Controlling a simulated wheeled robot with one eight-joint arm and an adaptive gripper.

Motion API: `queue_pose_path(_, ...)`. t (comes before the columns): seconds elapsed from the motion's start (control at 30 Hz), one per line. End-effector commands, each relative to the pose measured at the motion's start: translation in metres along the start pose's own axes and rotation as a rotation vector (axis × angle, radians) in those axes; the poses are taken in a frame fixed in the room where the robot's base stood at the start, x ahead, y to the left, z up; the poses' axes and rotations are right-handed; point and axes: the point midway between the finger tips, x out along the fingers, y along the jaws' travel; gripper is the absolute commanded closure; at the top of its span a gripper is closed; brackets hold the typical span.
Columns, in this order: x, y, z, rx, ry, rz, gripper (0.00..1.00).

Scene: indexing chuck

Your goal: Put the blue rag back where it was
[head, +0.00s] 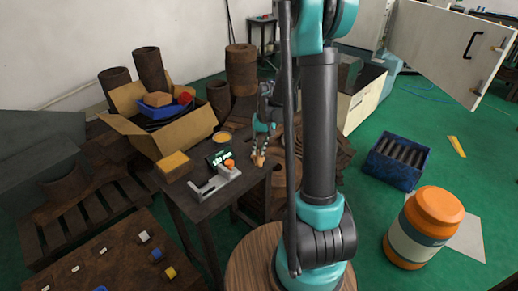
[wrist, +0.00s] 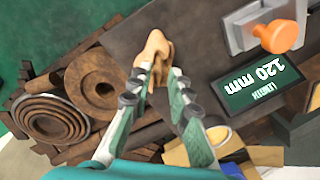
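I cannot make out a blue rag in either view. My gripper (head: 259,158) points down by the right edge of the dark table (head: 208,205). In the wrist view its teal fingers (wrist: 156,68) converge on a tan shape at their ends. I cannot tell whether this is their own tips or a held thing; no blue cloth shows there. A blue tray-like thing (head: 160,111) lies in the open cardboard box (head: 188,131), with a red item and a tan block in it.
On the dark table are a display reading 120 mm (wrist: 255,88), a grey fixture with an orange knob (wrist: 279,36) and a yellow-tan block (head: 173,163). A blue crate (head: 396,178) and an orange-lidded jar (head: 424,228) stand on the green floor at right. Brown round parts stand behind.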

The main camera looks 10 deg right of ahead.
Motion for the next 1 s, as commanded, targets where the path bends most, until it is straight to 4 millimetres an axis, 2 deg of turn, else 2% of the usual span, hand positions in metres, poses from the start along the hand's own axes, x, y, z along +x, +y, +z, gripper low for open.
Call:
queue_pose_path(0.3,-0.001,0.000,0.000,0.000,0.000,0.000,0.74)
queue_pose_path(0.47,-0.011,0.000,0.000,0.000,0.000,0.000,0.74)
queue_pose_path(1.0,-0.106,0.000,0.000,0.001,0.000,0.000,0.74)
